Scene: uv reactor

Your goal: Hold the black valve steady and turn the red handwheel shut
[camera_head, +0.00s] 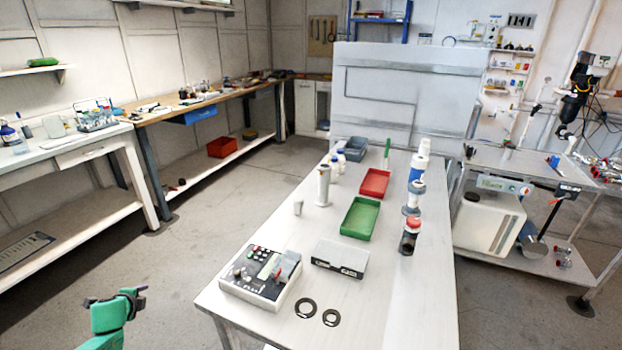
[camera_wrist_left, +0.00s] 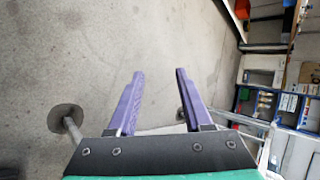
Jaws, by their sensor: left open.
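A small black body (camera_head: 408,242) stands near the right edge of the white table, with a red part (camera_head: 412,224) on its top. It looks like the black valve with its red handwheel, but it is too small to tell for certain. My left gripper (camera_head: 116,297) is low at the left, off the table and over the floor, far from the valve. In the left wrist view its two purple fingers (camera_wrist_left: 160,76) are apart with nothing between them. My right gripper is not in view.
The white table (camera_head: 385,300) holds a control box (camera_head: 262,279), a grey box (camera_head: 340,258), two dark rings (camera_head: 305,308), a green tray (camera_head: 360,218) and a red tray (camera_head: 375,183). White and grey cylinders stand behind the valve. Open floor lies left of the table.

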